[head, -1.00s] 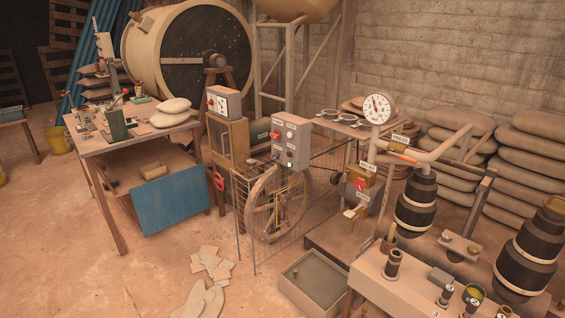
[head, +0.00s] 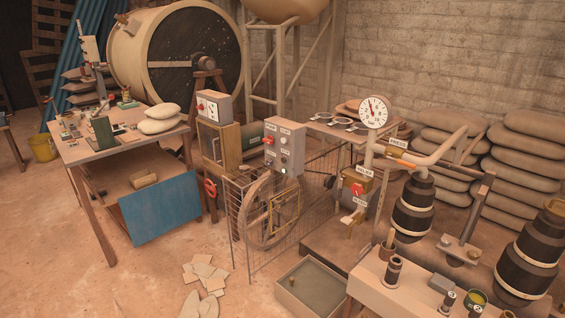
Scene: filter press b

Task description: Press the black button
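A grey control box (head: 284,146) stands in the middle of the head view, above a wire guard around a large spoked wheel. Its front carries a red control (head: 268,141) at the left, small labels, and small round buttons or lamps at the right and below. They are too small for me to tell surely which is the black button. A second grey box (head: 214,107) with a pale face and small dark and red marks sits on a wooden cabinet to its left. Neither of my grippers is in view.
The wire guard and spoked wheel (head: 272,212) stand below the control box. A cluttered table (head: 110,153) with a blue panel (head: 160,207) is at the left. A shallow tray (head: 313,285) and loose tiles (head: 205,272) lie on the floor. Open floor is at the lower left.

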